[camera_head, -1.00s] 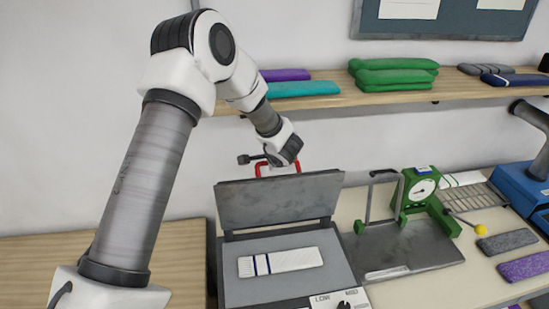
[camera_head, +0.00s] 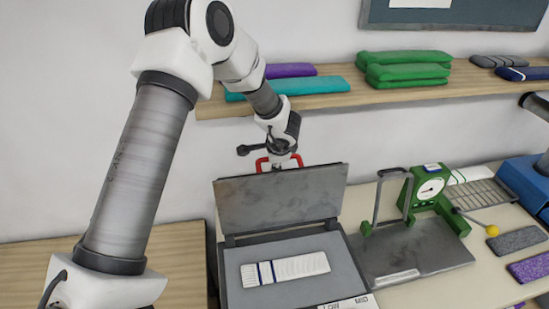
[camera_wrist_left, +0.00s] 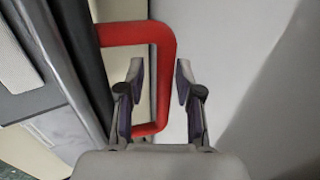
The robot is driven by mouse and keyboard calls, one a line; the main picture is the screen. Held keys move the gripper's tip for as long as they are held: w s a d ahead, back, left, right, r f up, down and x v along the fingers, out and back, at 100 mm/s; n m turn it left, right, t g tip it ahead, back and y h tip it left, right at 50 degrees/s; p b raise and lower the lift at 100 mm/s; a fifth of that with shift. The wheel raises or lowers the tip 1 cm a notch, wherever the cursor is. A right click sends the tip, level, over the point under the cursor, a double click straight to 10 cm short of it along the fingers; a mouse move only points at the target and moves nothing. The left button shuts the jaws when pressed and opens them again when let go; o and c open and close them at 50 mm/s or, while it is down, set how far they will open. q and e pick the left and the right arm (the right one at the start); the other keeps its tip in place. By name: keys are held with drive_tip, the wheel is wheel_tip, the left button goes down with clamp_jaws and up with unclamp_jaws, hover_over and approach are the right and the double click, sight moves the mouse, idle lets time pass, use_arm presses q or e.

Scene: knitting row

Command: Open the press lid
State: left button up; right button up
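The press lid (camera_head: 270,200), a grey metal plate, stands raised at the back of the press, well clear of the lower plate (camera_head: 235,292). Its red handle (camera_head: 261,163) shows at the lid's top edge, partly hidden by my left gripper (camera_head: 283,159). In the left wrist view, the red handle (camera_wrist_left: 128,32) reaches across to my left gripper (camera_wrist_left: 160,72). The fingers are apart, and one bar of the handle shows between them, with gaps on both sides. A white knitted piece (camera_head: 285,269) with dark blue stripes lies on the lower plate. My right gripper is not in view.
A shelf (camera_head: 330,100) with folded knits runs along the wall above the press. A green scale device (camera_head: 428,190) and a grey plate with an upright frame (camera_head: 425,250) stand right of the press. A wooden surface (camera_head: 160,262) lies left, clear where visible.

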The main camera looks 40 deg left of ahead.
use_arm(q)
drive_tip(key=shift+w+a, duration=0.1)
drive_tip(key=shift+w, duration=0.05)
drive_tip(key=v, duration=1.2)
drive_tip(key=shift+a+f, duration=0.1)
